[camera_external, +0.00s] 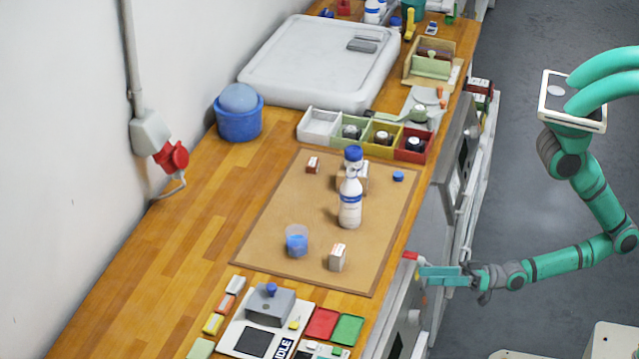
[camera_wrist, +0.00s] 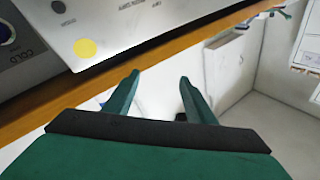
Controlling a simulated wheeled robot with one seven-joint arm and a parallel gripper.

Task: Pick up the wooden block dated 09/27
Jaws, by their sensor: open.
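Small blocks stand on the brown mat (camera_external: 270,240) in the external view. A white block with an orange top (camera_external: 337,260) is at the front, and a small red-and-white block (camera_external: 313,165) is at the back left. A tan block (camera_external: 344,184) is partly hidden behind the white bottle (camera_external: 350,205). I cannot read a date on any of them. My gripper (camera_external: 419,273) is beside the counter's front edge, right of the mat and apart from the blocks. In the wrist view my gripper (camera_wrist: 158,82) is open and empty, and no block shows.
A blue cup (camera_external: 297,242) and a blue cap (camera_external: 398,176) are also on the mat. Compartment bins (camera_external: 320,124) stand behind it. A grey device (camera_external: 270,306) stands in front. The wrist view shows a white panel with a yellow dot (camera_wrist: 85,48) and the wooden edge.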

